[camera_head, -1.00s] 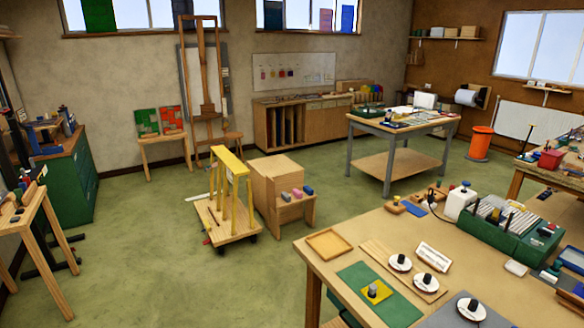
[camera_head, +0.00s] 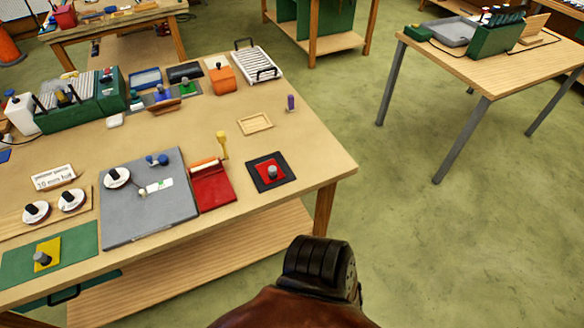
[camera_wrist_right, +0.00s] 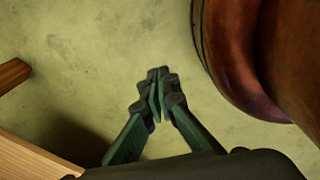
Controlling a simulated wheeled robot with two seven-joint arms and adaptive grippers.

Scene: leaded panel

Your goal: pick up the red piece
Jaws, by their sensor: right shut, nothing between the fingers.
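A red square piece (camera_head: 275,169) with a grey knob on top lies on a dark square mat (camera_head: 257,183) near the right front corner of the wooden table (camera_head: 300,140). In the head view one of my arms shows at the bottom, below and right of the table corner; its fingers are not visible there. In the right wrist view my right gripper (camera_wrist_right: 158,85) is shut and empty, its fingertips together over the green floor. The red piece is not in that view. My left gripper is not in view.
A yellow piece (camera_head: 47,252) lies on a green mat (camera_head: 80,248). A small wooden tray (camera_head: 255,123) sits behind. Open floor lies right of the table.

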